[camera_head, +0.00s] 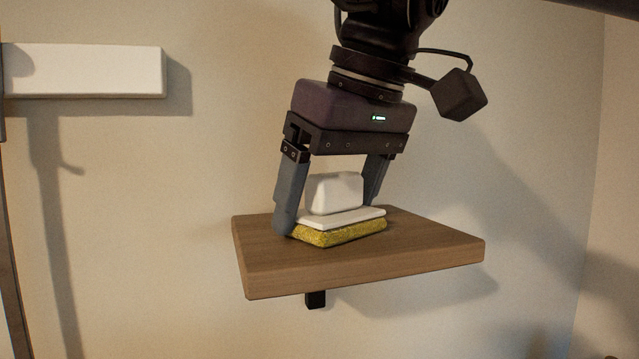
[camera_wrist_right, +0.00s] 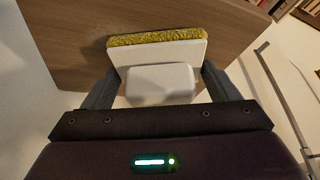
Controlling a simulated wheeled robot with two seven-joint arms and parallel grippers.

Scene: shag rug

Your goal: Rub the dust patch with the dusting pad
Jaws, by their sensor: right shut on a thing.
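The dusting pad (camera_head: 341,232) has a yellow rough underside, a white plate and a white block handle (camera_head: 334,193). It sits on a wooden wall shelf (camera_head: 430,246), or just above it; I cannot tell if it touches. My right gripper (camera_head: 330,215) comes down from above, with its two fingers on either side of the pad, shut on it. In the right wrist view the white handle (camera_wrist_right: 160,84) lies between the fingers, with the yellow edge (camera_wrist_right: 155,38) beyond. No dust patch is visible; the pad or gripper may hide it. My left gripper is not in view.
A white block-like ledge (camera_head: 85,70) juts from the wall at the upper left. The shelf has a dark bracket (camera_head: 315,299) below it. The shelf's right part is bare. The wall stands close behind.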

